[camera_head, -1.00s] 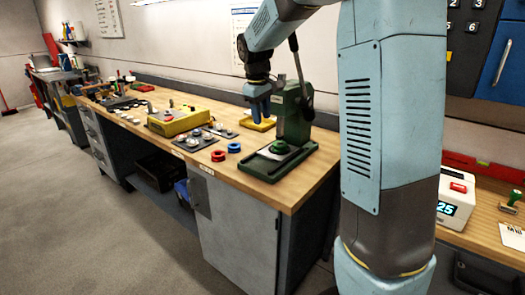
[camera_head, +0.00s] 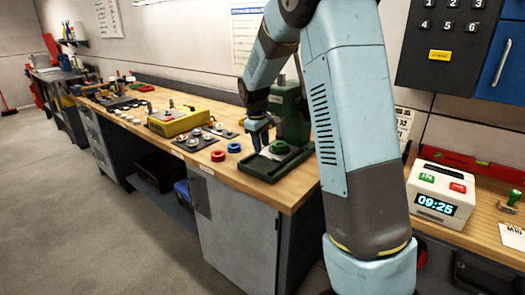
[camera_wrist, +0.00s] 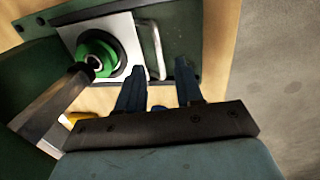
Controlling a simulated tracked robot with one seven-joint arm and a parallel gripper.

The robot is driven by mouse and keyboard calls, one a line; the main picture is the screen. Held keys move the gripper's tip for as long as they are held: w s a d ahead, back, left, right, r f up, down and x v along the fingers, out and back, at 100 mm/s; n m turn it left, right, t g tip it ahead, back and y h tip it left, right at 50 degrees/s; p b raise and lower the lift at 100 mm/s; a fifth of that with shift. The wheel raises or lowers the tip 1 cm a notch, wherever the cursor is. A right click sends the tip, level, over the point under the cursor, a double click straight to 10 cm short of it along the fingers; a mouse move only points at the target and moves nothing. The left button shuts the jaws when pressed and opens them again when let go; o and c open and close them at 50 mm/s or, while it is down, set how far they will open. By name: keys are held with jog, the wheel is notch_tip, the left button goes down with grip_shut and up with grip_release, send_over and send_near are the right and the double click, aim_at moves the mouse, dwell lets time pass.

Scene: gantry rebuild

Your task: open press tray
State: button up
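The green press (camera_head: 290,118) stands on the wooden bench. Its dark green base (camera_head: 262,167) carries a round green part (camera_head: 279,147). In the wrist view the tray (camera_wrist: 70,33) is a pale plate bearing the green ring-shaped part (camera_wrist: 98,50). A metal loop handle (camera_wrist: 158,50) lies along the plate's right edge. My gripper (camera_wrist: 160,66) is open, its two dark fingers apart, and the handle's lower end shows between the fingertips. In the head view my gripper (camera_head: 258,133) is low over the press base, left of the column. Whether the fingers touch the handle cannot be told.
Red (camera_head: 218,156) and blue (camera_head: 234,147) rings lie left of the press. A yellow box (camera_head: 178,122) and dark plates with round parts stand farther left. A white clock box (camera_head: 440,195) is on the right bench. The floor at left is clear.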

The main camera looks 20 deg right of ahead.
aim_at(262, 155)
jog(key=shift+w+d+f, duration=0.1)
jog(key=shift+d+f, duration=0.05)
jog(key=shift+f, duration=0.7)
jog(key=shift+w+d+f, duration=0.1)
jog(key=shift+f, duration=0.7)
jog(key=shift+c, duration=0.2)
grip_shut()
jog(key=shift+w+r, duration=0.1)
